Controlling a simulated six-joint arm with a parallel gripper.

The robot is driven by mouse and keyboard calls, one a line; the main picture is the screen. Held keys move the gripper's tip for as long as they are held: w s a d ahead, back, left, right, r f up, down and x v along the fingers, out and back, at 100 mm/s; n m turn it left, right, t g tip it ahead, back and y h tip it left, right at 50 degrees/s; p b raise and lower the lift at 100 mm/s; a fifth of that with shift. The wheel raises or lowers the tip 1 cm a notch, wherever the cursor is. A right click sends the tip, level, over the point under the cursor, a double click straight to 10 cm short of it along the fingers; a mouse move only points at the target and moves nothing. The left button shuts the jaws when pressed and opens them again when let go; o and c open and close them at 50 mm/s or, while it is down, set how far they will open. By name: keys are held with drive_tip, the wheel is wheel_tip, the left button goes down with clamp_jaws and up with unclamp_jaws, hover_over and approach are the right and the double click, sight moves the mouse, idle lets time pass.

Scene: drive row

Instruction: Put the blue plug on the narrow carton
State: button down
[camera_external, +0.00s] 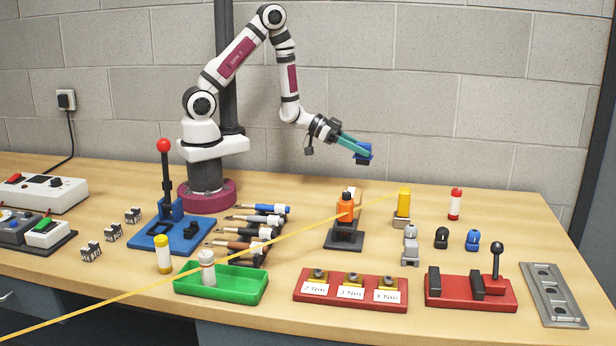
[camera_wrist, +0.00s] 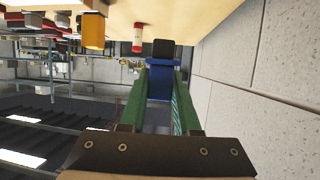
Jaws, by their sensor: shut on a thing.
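My gripper (camera_external: 357,148) is raised in the air above the back of the bench, its green fingers shut on the blue plug (camera_external: 364,156). In the wrist view my gripper (camera_wrist: 161,92) holds this blue piece with a dark end (camera_wrist: 162,75) between its fingertips, clear of the bench. I cannot tell for certain which thing is the narrow carton.
A yellow block (camera_external: 404,201) and a red-and-white cylinder (camera_external: 455,204) stand at the back right. Small grey, black and blue pieces (camera_external: 473,240) sit in front of them. A red tray (camera_external: 350,304), green tray (camera_external: 240,292) and lever unit (camera_external: 500,290) line the front. A thin yellow line crosses the picture.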

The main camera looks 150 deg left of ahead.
sight(362, 146)
drive_tip(key=w+d+m+h, duration=0.1)
drive_tip(key=w+d+r+m+t+h, duration=0.1)
drive_tip(key=w, duration=0.1)
drive_tip(key=w+d+r, duration=0.1)
drive_tip(key=shift+w+d+r+m+t+h, duration=0.25)
drive_tip(key=shift+m+t+h, duration=0.15)
drive_tip(key=w+d+r+m+t+h, duration=0.1)
drive_tip(key=w+d+r+m+h, duration=0.1)
drive_tip(key=w+d+m+h, duration=0.4)
drive_tip(key=shift+n, duration=0.6)
drive_tip(key=f, duration=0.2)
drive_tip(key=s+d+f, duration=0.1)
drive_tip(key=f, duration=0.2)
drive_tip(key=s+f, duration=0.1)
drive_tip(key=f, duration=0.1)
drive_tip(key=shift+d+f, duration=0.25)
drive_tip(key=shift+f, duration=0.05)
drive_tip(key=shift+f, duration=0.2)
drive_tip(key=c, duration=0.6)
unclamp_jaws()
